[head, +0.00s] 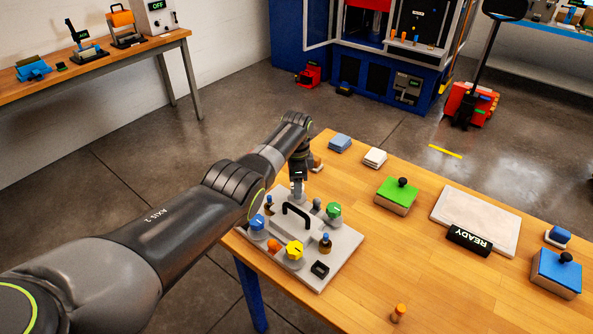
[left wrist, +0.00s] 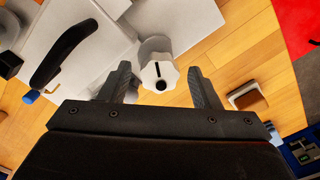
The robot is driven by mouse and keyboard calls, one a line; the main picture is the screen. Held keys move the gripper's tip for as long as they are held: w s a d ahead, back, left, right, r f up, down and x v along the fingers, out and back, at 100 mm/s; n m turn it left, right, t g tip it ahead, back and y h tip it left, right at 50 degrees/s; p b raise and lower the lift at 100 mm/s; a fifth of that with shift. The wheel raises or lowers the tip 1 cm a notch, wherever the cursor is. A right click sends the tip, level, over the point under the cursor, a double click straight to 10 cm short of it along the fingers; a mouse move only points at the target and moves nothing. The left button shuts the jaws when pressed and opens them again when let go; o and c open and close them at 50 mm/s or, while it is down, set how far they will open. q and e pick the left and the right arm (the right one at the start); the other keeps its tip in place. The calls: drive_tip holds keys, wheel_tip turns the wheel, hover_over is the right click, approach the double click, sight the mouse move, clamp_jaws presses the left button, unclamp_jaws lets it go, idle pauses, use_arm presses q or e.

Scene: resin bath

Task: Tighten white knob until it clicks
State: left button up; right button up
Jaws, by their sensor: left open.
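The white knob (left wrist: 160,74) shows in the left wrist view, a scalloped cap with a dark slot line and a dark round spot, on a pale stem. My left gripper (left wrist: 160,88) is open, with one finger on each side of the knob and a visible gap to both. In the head view my left gripper (head: 298,188) points down at the back of the light grey panel (head: 343,252) and hides the white knob. My right gripper is in neither view.
The panel also bears a blue knob (head: 257,222), a yellow knob (head: 294,250), a green knob (head: 333,210) and a black arched handle (head: 297,211). The front right table is mostly clear.

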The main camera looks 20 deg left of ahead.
use_arm(q)
drive_tip(key=shift+r, duration=0.4)
wheel_tip(320, 180, up, 5)
drive_tip(key=shift+r+p, duration=0.1)
drive_tip(key=shift+p, duration=0.35)
wheel_tip(320, 180, up, 11)
drive_tip(key=b, duration=0.2)
drive_tip(key=shift+r, duration=0.15)
